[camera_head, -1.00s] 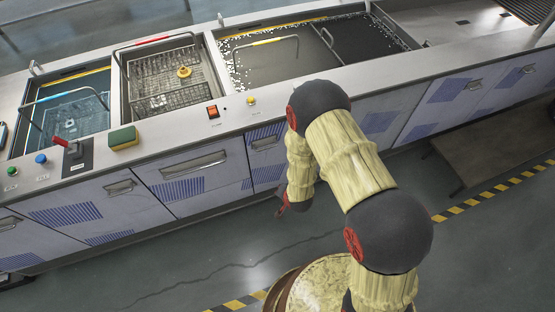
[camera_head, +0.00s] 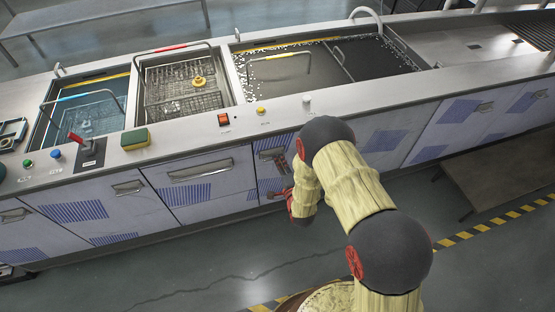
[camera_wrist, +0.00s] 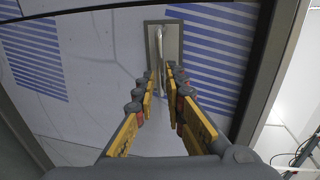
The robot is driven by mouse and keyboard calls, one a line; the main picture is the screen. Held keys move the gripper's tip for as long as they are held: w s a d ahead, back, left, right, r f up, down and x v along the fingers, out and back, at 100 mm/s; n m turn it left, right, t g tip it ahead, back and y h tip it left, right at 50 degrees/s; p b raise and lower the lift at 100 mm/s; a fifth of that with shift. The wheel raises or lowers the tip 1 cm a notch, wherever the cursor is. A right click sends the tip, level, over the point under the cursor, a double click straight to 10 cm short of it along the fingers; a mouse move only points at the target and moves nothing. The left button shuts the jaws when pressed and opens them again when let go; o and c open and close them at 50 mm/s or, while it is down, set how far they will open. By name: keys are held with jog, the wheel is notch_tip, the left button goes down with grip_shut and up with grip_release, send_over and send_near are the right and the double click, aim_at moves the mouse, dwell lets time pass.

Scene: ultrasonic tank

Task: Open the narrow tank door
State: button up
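The narrow tank door (camera_head: 268,183) is a pale panel with blue stripes in the tank front, and it looks shut. Its metal handle (camera_head: 268,154) is partly hidden by my gripper (camera_head: 278,177) in the head view. In the wrist view, the handle (camera_wrist: 161,47) stands on a grey plate on the narrow door (camera_wrist: 110,60). My gripper (camera_wrist: 160,74) is open there, with yellow and dark fingers pointing at the handle. The fingertips lie to either side of the handle's near end in the picture. I cannot tell whether they touch it.
The wider door (camera_head: 200,180) and its handle are left of the narrow one. The countertop (camera_head: 330,105) above holds open basins, a wire basket (camera_head: 180,92), a sponge (camera_head: 135,139) and a red switch (camera_head: 223,119).

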jog(key=shift+x, duration=1.5)
jog(key=shift+c, duration=0.8)
grip_shut()
